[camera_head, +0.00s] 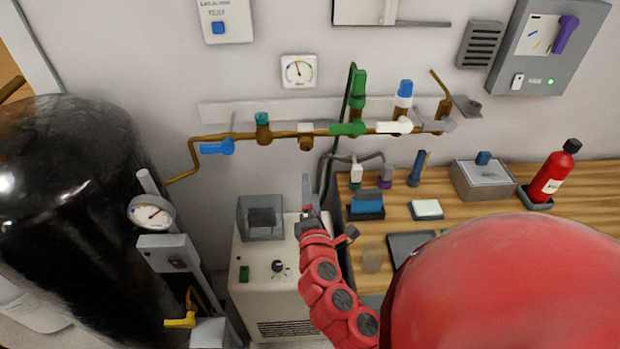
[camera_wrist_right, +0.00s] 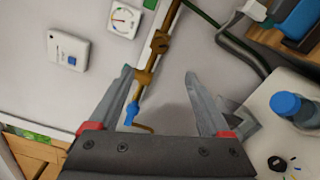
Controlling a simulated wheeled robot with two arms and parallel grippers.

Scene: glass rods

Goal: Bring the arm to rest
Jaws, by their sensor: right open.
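My right arm comes up from the bottom middle of the head view, and its right gripper (camera_head: 322,214) is over the right side of the white cabinet, left of the wooden bench. In the right wrist view the right gripper (camera_wrist_right: 158,76) has its two grey fingers wide apart with nothing held between them. The brown pipe (camera_wrist_right: 147,75) and its blue lever (camera_wrist_right: 131,112) show in the gap, on the wall beyond. My left gripper is not in view.
Wooden bench (camera_head: 455,190) holds small items and a red bottle (camera_head: 549,178). A black tank (camera_head: 65,190) stands left. Wall pipe (camera_head: 285,134) carries coloured valves.

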